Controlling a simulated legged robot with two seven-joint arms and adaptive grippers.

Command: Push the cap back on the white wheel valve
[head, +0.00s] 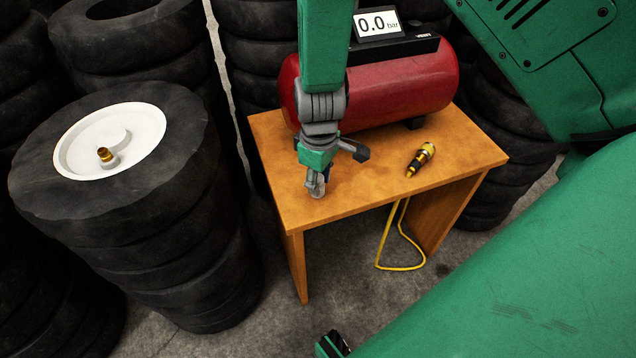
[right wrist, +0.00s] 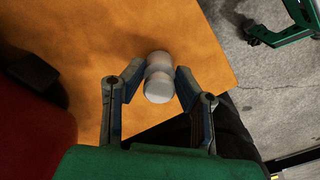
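The white wheel (head: 75,155) lies flat in the top tyre of a stack at the left of the head view. Its brass-topped valve (head: 105,154) stands up from the wheel. My right gripper (head: 317,186) is low over the front left of the wooden table, well to the right of the wheel. In the right wrist view a small rounded grey-white piece (right wrist: 158,90), seemingly the cap, is between the fingertips. The fingers look spread on either side of it; contact is not clear. It is mostly hidden in the head view.
The wooden table (head: 450,155) carries a red air tank (head: 400,85) with a display reading 0.0 bar (head: 379,24) and a brass-and-black fitting (head: 421,159). A yellow hose (head: 400,267) hangs below. Tyre stacks surround the table; its front right is mostly clear.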

